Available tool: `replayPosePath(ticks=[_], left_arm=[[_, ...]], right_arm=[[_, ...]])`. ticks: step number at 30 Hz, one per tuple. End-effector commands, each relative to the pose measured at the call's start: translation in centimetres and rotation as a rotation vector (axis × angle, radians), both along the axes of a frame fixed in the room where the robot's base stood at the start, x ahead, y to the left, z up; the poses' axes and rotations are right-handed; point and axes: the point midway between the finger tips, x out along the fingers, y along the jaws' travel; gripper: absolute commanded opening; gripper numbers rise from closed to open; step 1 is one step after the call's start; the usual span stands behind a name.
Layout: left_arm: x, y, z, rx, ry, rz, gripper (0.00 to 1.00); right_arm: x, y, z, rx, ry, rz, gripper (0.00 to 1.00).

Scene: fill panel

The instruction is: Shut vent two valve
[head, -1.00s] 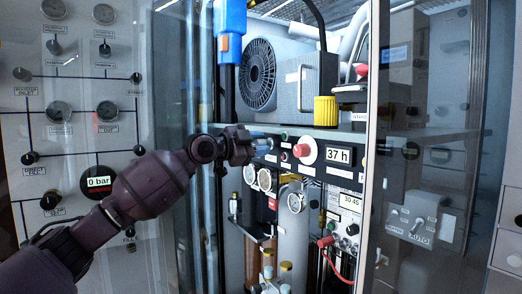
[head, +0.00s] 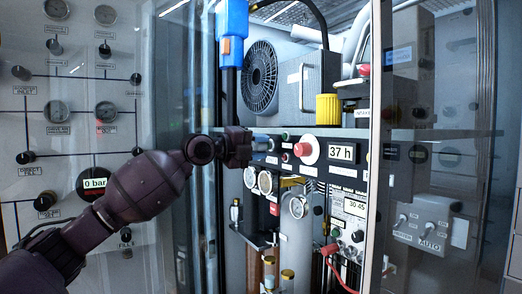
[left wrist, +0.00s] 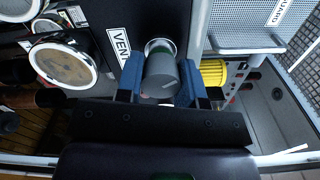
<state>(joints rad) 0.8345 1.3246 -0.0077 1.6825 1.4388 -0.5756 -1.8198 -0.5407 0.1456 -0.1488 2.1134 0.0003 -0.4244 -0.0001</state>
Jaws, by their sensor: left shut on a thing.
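A grey round knob (left wrist: 162,78) with a pale pointer line sits on the dark panel in the left wrist view. A white label (left wrist: 120,43) beside it reads "VEN", with the rest hidden. My left gripper (left wrist: 160,88) has its two blue fingers on either side of the knob, shut on it. In the head view my left gripper (head: 262,143) reaches the left end of the control strip and mostly hides the knob. My right gripper is in neither view.
A red knob (head: 307,150) and a "37 h" display (head: 341,151) are to the right on the strip. Gauges (head: 265,182) hang just below. A yellow cap (head: 327,109) stands above. A glass-fronted valve board (head: 75,130) is at the left.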

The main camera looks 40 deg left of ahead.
Motion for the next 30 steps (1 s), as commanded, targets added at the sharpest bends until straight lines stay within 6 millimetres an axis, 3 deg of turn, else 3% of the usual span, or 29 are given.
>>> replayPosePath(ticks=[15,30], left_arm=[[0.1,0.0,-0.3,0.386,-0.157,-0.001,0.11],[0.1,0.0,-0.3,0.515,-0.212,-0.002,0.11]], right_arm=[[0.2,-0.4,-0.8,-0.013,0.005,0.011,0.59],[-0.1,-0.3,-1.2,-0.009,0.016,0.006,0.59]])
